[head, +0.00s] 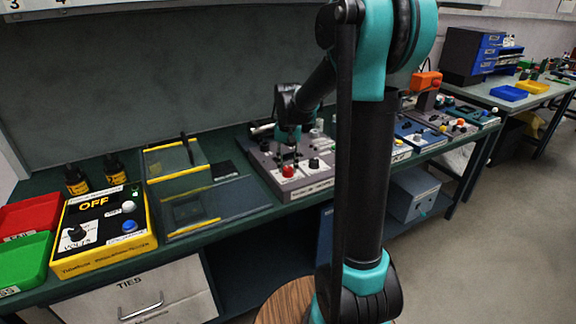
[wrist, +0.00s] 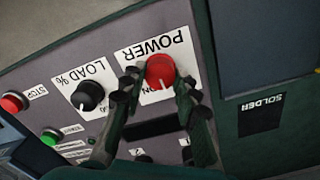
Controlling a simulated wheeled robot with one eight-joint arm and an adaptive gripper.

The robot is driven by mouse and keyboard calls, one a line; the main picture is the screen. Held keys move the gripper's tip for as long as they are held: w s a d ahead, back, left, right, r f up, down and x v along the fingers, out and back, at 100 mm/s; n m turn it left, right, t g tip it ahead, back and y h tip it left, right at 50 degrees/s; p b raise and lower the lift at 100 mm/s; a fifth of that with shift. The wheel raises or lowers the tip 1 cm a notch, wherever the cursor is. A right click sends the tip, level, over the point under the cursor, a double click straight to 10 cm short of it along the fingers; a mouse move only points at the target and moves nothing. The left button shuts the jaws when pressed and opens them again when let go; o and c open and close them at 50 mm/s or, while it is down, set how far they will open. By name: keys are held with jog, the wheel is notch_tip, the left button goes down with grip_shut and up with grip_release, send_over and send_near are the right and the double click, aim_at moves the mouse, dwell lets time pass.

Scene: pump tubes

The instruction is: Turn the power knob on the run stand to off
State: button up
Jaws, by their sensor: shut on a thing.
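The run stand (head: 262,165) is a grey panel on the green bench, and its panel (wrist: 110,40) fills much of the wrist view. The power knob is red (head: 288,171) and sits at the stand's front. In the wrist view the red knob (wrist: 160,69) is beside an upside-down POWER label, with ON partly showing by its lower edge. My gripper (wrist: 158,86) has one finger on each side of the knob and is shut on it. In the head view my gripper (head: 289,145) points down at the stand. The knob's pointer mark is not clear.
A black LOAD % knob (wrist: 88,95) is close beside my left finger. A red STOP button (wrist: 12,102) and a green button (wrist: 50,137) are farther left. A yellow tester box (head: 100,225) reads OFF. Glass-lidded trays (head: 215,200) lie left of the stand.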

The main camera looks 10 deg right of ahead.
aim_at(288, 168)
jog(key=n, duration=0.4)
jog(key=shift+n, duration=2.2)
jog(key=o, duration=1.2)
jog(key=shift+c, duration=0.2)
jog(key=shift+r, duration=0.1)
notch_tip(288, 168, up, 12)
jog(key=s+d+f+m+t, duration=0.2)
jog(key=s+f, duration=0.8)
jog(key=s, duration=0.1)
jog(key=s+d+f+m+t, duration=0.2)
jog(key=s+f+m, duration=0.1)
jog(key=s+f, duration=0.6)
jog(key=shift+s+f+m, duration=0.3)
jog(key=shift+s+f, duration=0.05)
jog(key=shift+s, duration=0.8)
